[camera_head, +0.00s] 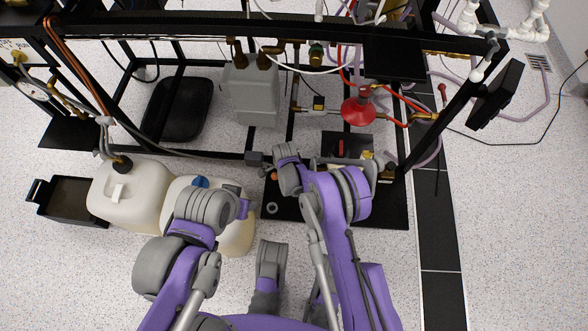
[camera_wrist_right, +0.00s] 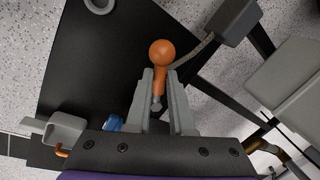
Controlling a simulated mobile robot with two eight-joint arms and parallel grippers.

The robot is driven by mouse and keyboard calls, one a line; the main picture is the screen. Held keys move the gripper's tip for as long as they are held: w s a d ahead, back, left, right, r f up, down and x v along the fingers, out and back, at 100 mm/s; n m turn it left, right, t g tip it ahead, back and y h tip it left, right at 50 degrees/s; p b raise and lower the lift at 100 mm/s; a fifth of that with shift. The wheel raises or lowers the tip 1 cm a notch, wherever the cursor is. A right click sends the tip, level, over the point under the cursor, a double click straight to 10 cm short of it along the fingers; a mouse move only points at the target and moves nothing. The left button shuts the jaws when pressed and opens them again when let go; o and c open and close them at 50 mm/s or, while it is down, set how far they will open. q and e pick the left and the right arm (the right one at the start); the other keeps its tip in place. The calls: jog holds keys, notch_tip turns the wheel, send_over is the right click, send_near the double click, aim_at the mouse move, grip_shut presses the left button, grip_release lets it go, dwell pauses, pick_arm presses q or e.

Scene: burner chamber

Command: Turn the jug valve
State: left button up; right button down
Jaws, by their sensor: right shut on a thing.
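An orange ball-ended handle (camera_wrist_right: 161,54) with a metal lower end, which looks like the valve handle, lies between the fingers of my right gripper (camera_wrist_right: 160,88). The fingers are shut on its lower part, and the ball sticks out past the tips. In the head view a bit of orange (camera_head: 273,176) shows beside my right wrist, which hides most of the rest. A white jug with a blue cap (camera_head: 232,238) and a white jug with a black cap (camera_head: 130,197) stand at left on the floor. My left arm's end is over the blue-capped jug; its fingers cannot be made out.
A black base plate (camera_wrist_right: 95,70) lies under the right gripper, with a grey ring (camera_head: 272,208) on it. A black frame (camera_head: 200,153) with hoses surrounds a grey tank (camera_head: 250,92) and a red funnel-shaped part (camera_head: 358,110). An open black tray (camera_head: 68,198) sits far left.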

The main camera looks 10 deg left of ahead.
jog(key=shift+w+a+m+h, duration=0.2)
jog(key=shift+w+m, duration=0.25)
jog(key=shift+m, duration=0.5)
jog(key=shift+w+a+m+h, duration=0.15)
jog(key=shift+w+a+m, duration=0.2)
jog(key=shift+m, duration=0.65)
jog(key=shift+w+a+m+h, duration=0.15)
jog(key=shift+w+m, duration=0.35)
jog(key=shift+m, duration=0.45)
jog(key=c, duration=0.8)
grip_release()
jog(key=r+p, duration=0.1)
jog(key=r, duration=0.2)
jog(key=s+r+p, duration=0.1)
jog(key=r, duration=0.3)
jog(key=s+r+p, duration=0.1)
jog(key=r, duration=0.2)
jog(key=shift+d+r, duration=0.15)
jog(key=shift+r, duration=0.15)
jog(key=shift+s, duration=0.1)
